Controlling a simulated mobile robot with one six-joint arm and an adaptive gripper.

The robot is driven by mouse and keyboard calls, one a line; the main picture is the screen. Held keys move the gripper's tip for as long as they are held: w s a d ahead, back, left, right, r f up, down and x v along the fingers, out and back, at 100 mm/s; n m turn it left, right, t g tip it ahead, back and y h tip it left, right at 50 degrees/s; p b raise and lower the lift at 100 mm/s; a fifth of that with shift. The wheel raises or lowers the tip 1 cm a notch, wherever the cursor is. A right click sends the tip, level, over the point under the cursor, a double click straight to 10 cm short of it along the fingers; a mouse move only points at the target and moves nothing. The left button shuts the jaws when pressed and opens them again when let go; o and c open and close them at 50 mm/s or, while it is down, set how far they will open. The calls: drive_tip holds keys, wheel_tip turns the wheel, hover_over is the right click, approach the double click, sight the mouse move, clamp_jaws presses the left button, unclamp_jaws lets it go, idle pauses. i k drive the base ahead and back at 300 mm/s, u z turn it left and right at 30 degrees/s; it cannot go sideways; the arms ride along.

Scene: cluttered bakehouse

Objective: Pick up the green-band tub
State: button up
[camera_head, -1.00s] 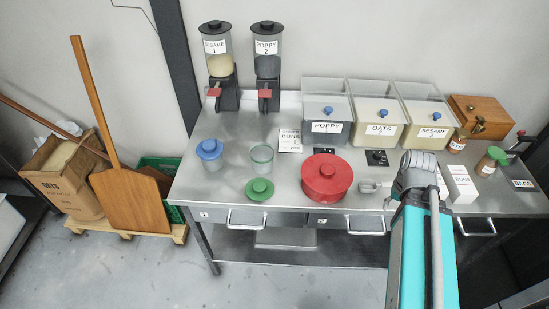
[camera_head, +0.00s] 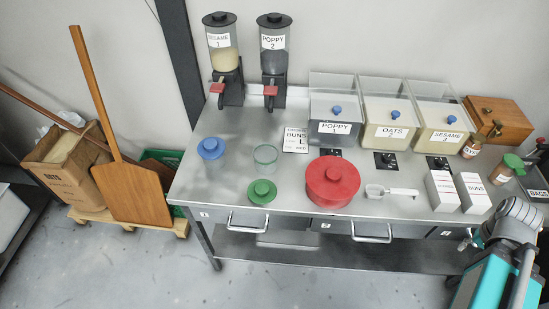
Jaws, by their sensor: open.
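The green-band tub (camera_head: 265,158) is a clear, open tub with a green ring around its rim. It stands upright on the left half of the steel bench, and no lid is on it. A round green lid (camera_head: 262,192) with a knob lies in front of it, near the bench's front edge. A similar tub with a blue lid (camera_head: 210,148) stands to its left. My arm is at the lower right, well away from the tub. My gripper cannot be made out in this view.
A large red lidded tin (camera_head: 332,182) stands right of the green lid. A card (camera_head: 295,139) stands just right of the tub. Two dispensers (camera_head: 222,60) (camera_head: 272,62) rise behind. A scoop (camera_head: 390,191), white boxes (camera_head: 441,191) and bins (camera_head: 391,118) fill the right side.

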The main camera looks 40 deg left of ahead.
sight(265, 154)
drive_tip(key=z, duration=0.1)
drive_tip(key=k, duration=1.45)
drive_tip(key=u, duration=1.3)
drive_tip(key=i, duration=0.85)
drive_tip(key=u, duration=0.1)
